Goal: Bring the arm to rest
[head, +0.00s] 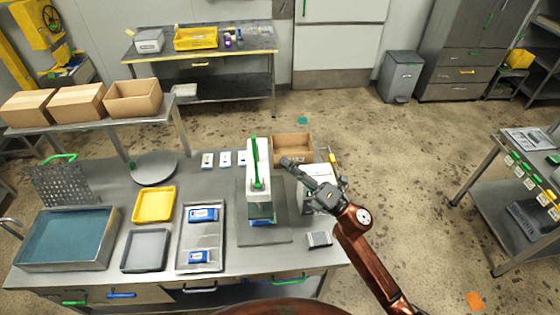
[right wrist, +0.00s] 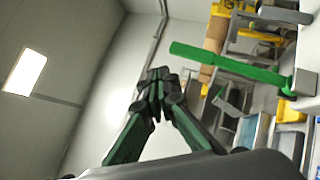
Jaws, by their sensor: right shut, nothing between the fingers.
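My right arm comes in from the lower right in the head view, its brown links angled up and left. My right gripper (head: 287,163) is shut and empty, raised over the right part of the workbench, just right of the white press (head: 259,170). In the right wrist view the two dark fingers of the same gripper (right wrist: 155,80) meet at their tips with nothing between them. The green lever (right wrist: 225,62) of the press lies right of the fingertips there, apart from them. My left gripper is not in view.
The workbench (head: 120,190) holds a blue-filled basin (head: 68,238), a yellow tray (head: 154,204), a grey tray (head: 146,250) and a metal tray with blue-and-white packs. An open cardboard box (head: 292,147) stands behind my gripper.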

